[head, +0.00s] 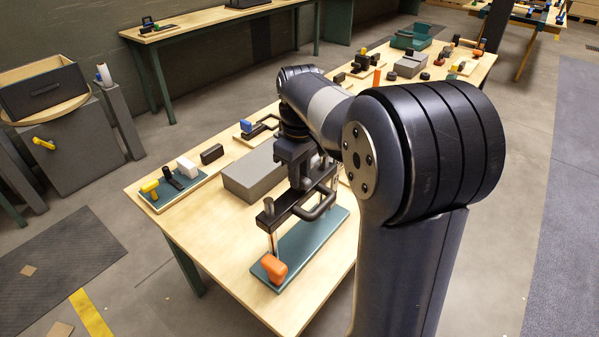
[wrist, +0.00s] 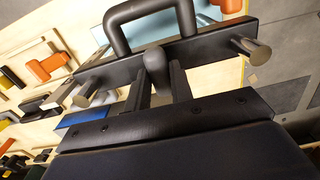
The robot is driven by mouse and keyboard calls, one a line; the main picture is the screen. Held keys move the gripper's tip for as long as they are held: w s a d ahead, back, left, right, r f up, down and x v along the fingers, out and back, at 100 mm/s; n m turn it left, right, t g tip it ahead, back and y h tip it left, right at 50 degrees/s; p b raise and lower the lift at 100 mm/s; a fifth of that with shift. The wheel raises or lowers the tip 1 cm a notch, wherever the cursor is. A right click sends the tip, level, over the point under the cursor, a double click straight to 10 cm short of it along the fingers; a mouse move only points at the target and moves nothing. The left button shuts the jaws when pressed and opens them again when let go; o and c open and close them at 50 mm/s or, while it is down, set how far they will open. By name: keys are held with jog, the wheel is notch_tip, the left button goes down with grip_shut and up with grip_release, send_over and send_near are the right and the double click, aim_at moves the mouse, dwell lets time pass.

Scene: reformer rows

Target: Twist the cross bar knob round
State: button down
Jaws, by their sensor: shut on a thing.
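The cross bar (head: 288,208) is a black bar held above a teal base plate (head: 315,240) by uprights, with a looped black handle (head: 322,208) on its side. In the wrist view the bar (wrist: 205,50) runs across, with a metal pin near each end. The dark, rounded knob (wrist: 154,62) stands at the bar's middle. My gripper (wrist: 158,80) reaches down over the bar and is shut on the knob, with one finger on each side. In the head view my gripper (head: 299,178) hides the knob.
An orange block (head: 274,268) sits at the plate's near end. A grey block (head: 252,175) lies just left of the bar. A tray (head: 172,188) with small parts is at the table's left. Other parts stand farther back. The table's near left corner is bare.

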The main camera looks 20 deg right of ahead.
jog(key=shift+r, duration=0.1)
jog(key=m+p, duration=0.2)
jog(key=m, duration=0.1)
jog(key=shift+r+m+p, duration=0.1)
jog(key=shift+m+p, duration=0.25)
jog(key=shift+m, duration=0.05)
jog(key=m+p, duration=0.2)
jog(key=m, duration=0.3)
jog(key=shift+m, duration=0.3)
jog(key=m+p, duration=0.2)
jog(key=m, duration=0.2)
jog(key=shift+m+p, duration=0.4)
jog(key=shift+m, duration=1.9)
jog(key=c, duration=1.2)
grip_release()
jog(key=shift+c, duration=0.2)
